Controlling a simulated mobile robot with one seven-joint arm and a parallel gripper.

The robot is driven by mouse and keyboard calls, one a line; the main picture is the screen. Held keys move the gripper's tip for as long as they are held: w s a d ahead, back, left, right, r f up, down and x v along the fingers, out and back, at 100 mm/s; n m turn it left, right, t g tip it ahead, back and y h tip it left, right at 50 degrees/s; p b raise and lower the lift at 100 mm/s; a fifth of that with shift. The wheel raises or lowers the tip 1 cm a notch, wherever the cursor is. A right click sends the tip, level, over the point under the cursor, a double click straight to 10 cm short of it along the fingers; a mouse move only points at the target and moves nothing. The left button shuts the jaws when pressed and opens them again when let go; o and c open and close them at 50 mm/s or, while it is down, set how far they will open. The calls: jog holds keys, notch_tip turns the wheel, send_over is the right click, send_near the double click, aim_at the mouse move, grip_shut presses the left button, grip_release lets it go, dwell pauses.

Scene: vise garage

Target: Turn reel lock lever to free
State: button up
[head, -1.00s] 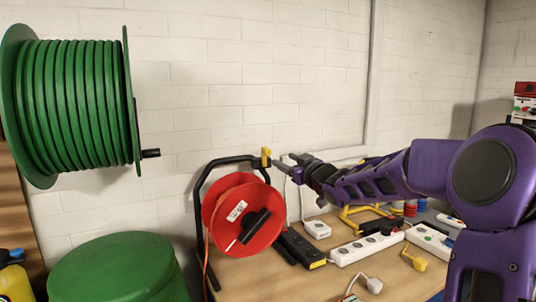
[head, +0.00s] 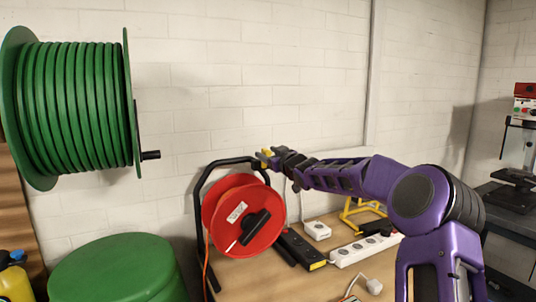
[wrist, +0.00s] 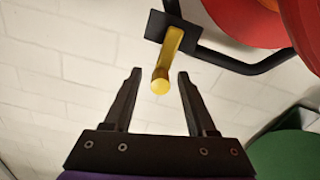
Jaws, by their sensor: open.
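The reel lock lever (head: 265,154) is a small yellow piece at the top right of the black frame of the red cable reel (head: 226,215). In the wrist view the yellow lever (wrist: 171,50) sticks out from a dark plate (wrist: 158,26) toward the camera. My gripper (head: 273,157) is at the lever in the head view. In the wrist view my gripper (wrist: 159,73) is open, with the lever's round end between the two black fingertips and a gap on each side. In the head view the fingertips are small and partly merge with the lever.
A large green hose reel (head: 75,105) hangs on the left, above a green drum (head: 118,270). Black and white power strips (head: 366,249) and a plug (head: 372,286) lie on the wooden bench right of the red reel. A white brick wall stands close behind.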

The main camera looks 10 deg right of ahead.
jog(key=shift+c, duration=0.4)
grip_shut()
jog(key=shift+a, duration=0.1)
jog(key=a+n+b, duration=0.1)
jog(key=n+b, duration=0.1)
jog(key=n, duration=0.1)
jog(key=s+a+f+n+b, duration=0.1)
jog(key=n+b, duration=0.1)
jog(key=n, duration=0.2)
jog(key=a+f+n+b, duration=0.1)
jog(key=n+b, duration=0.1)
jog(key=n, duration=0.1)
jog(key=shift+s+a+n+b, duration=0.2)
jog(key=shift+a+n+b, duration=0.1)
jog(key=shift+a+n, duration=0.1)
jog(key=shift+s+a+f+n, duration=0.1)
jog(key=shift+f+n, duration=0.15)
jog(key=shift+n, duration=0.55)
jog(key=shift+a+f+n, duration=0.1)
jog(key=shift+f+n, duration=0.15)
jog(key=shift+n, duration=0.55)
jog(key=shift+f, duration=0.1)
jog(key=shift+o, duration=0.4)
grip_release()
jog(key=shift+f, duration=0.1)
